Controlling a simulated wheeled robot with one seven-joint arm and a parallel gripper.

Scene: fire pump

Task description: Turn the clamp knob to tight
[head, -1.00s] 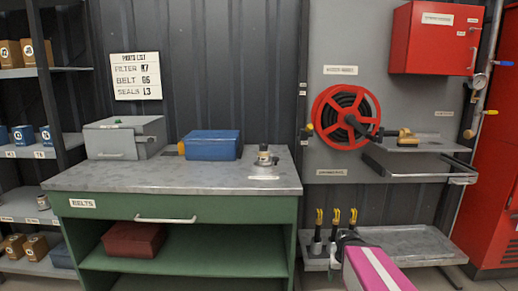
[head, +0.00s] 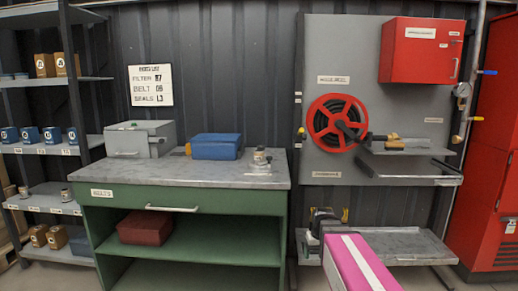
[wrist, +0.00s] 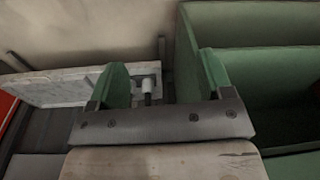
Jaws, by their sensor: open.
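A small metal fitting with a dark knob-like top (head: 260,158) stands upright on the right end of the workbench top (head: 150,174), with a label at its foot. It looks like the clamp, but its setting is too small to read. My gripper (head: 326,218) is at the lower middle of the head view, in front of the lower tray and to the right of the bench, well apart from the fitting. In the wrist view my gripper (wrist: 163,76) has its two green fingers spread with nothing held between them. The fitting is not recognisable in the wrist view.
A blue box (head: 216,147) and a grey case (head: 138,140) stand on the bench. A red hose reel (head: 312,125) and red cabinet (head: 421,52) hang at right. The metal tray (head: 400,246) sits low behind my arm. The bench front is clear.

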